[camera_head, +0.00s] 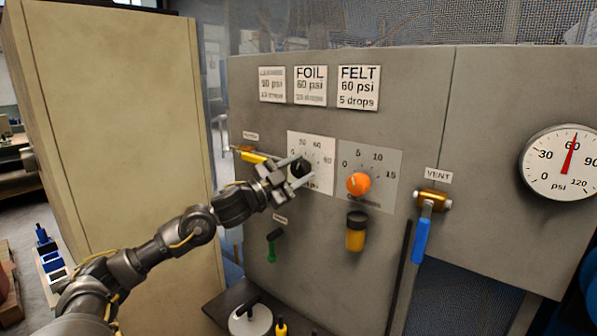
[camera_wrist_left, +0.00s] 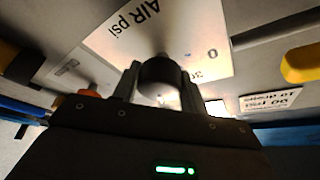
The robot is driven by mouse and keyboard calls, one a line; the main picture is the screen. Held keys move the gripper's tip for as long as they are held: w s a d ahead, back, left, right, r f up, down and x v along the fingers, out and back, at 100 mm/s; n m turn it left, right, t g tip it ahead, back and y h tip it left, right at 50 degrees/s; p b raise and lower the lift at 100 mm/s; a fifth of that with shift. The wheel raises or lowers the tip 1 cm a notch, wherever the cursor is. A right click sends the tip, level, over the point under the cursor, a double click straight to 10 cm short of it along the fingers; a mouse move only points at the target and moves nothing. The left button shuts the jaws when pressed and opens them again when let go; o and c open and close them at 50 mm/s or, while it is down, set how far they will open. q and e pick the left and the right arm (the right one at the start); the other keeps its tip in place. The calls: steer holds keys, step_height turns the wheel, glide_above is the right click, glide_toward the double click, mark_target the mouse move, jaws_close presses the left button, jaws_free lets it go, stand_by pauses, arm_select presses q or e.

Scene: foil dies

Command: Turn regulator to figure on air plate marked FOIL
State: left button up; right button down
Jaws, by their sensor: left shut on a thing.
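The black regulator knob (camera_head: 300,167) sits on a white dial plate (camera_head: 325,150) with figures including 0, 30 and 60. My left gripper (camera_head: 291,170) is shut on the knob from the left. In the left wrist view the knob (camera_wrist_left: 160,76) is between the two fingers, on the plate marked AIR psi (camera_wrist_left: 125,33). The knob's pointer is hidden or too small to read. The FOIL plate (camera_head: 310,86) reads 60 psi; its lower line is blurred. The round pressure gauge (camera_head: 561,163) has its red needle near 60. My right gripper is not in view.
An orange knob (camera_head: 358,184) is close right of the black knob, above an amber bowl (camera_head: 355,236). The VENT valve has a blue lever (camera_head: 422,237) hanging down. A yellow lever (camera_head: 253,157) and green-handled lever (camera_head: 272,247) are nearby. A tan cabinet (camera_head: 115,120) stands left.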

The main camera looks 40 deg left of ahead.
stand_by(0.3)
arm_select(q)
steer(key=o, duration=1)
steer(key=shift+c, duration=0.2)
steer(key=b+v, duration=0.1)
steer(key=v, duration=0.1)
steer(key=b+v, duration=0.1)
steer(key=v, duration=0.1)
steer(key=b+v, duration=0.1)
steer(key=b, duration=0.1)
steer(key=shift+s+f, duration=0.3)
steer(key=shift+f, duration=0.1)
steer(key=b, duration=0.1)
glide_toward(296, 173)
steer(key=shift+r, duration=0.2)
steer(key=shift+a, duration=0.1)
steer(key=shift+w, duration=0.1)
